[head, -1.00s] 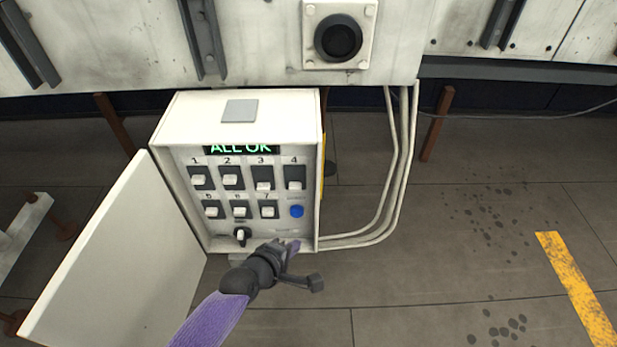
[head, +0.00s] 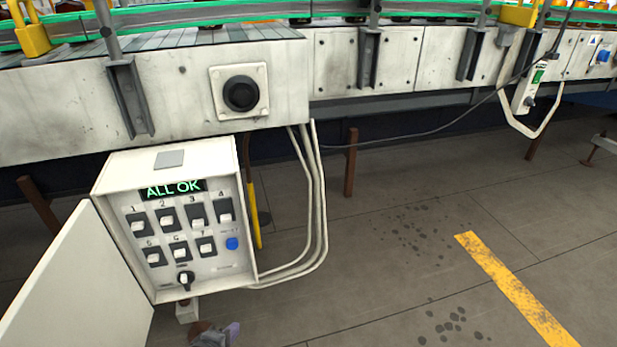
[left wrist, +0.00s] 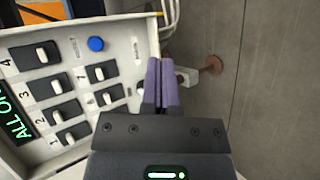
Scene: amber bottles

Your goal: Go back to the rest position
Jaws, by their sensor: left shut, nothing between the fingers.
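My left gripper (left wrist: 161,84) shows in the left wrist view with its two purple fingers together and nothing between them. It is beside the lower edge of the control box (left wrist: 118,40), and I cannot tell whether it touches. In the head view only a small part of the left gripper (head: 218,334) shows at the bottom edge, below the box (head: 205,283). The box's door (head: 75,290) stands open to the left. Its display (head: 173,189) reads "ALL OK". My right gripper is not in view.
The box has numbered switches, a blue button (head: 232,243) and a black knob (head: 185,279). White pipes (head: 318,200) curve down at its right. A conveyor (head: 60,110) runs behind. A hand control (head: 530,90) hangs at upper right. The floor with a yellow stripe (head: 515,290) is open.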

